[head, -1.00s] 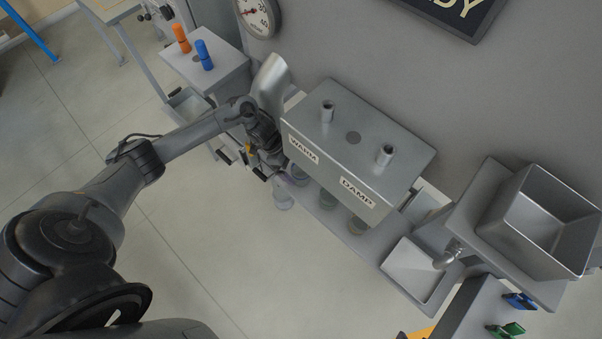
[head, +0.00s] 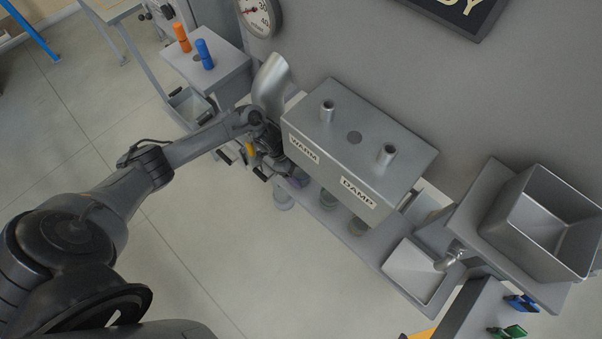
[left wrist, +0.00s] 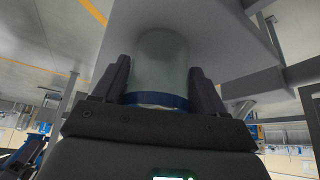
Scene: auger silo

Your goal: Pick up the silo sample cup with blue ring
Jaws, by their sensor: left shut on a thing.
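The silo sample cup with the blue ring (left wrist: 160,65) shows in the left wrist view as a greyish, translucent cylinder with a blue band near the gripper's palm. My left gripper (left wrist: 160,88) is shut on it, one dark finger at each side. In the head view my left gripper (head: 268,168) is at the left end of the grey box labelled WARM and DAMP (head: 358,145), and the held cup cannot be made out there. My right gripper is not in view.
A curved metal duct (head: 270,82) rises close behind my gripper. A square hopper (head: 540,220) stands at right. Open floor lies in front.

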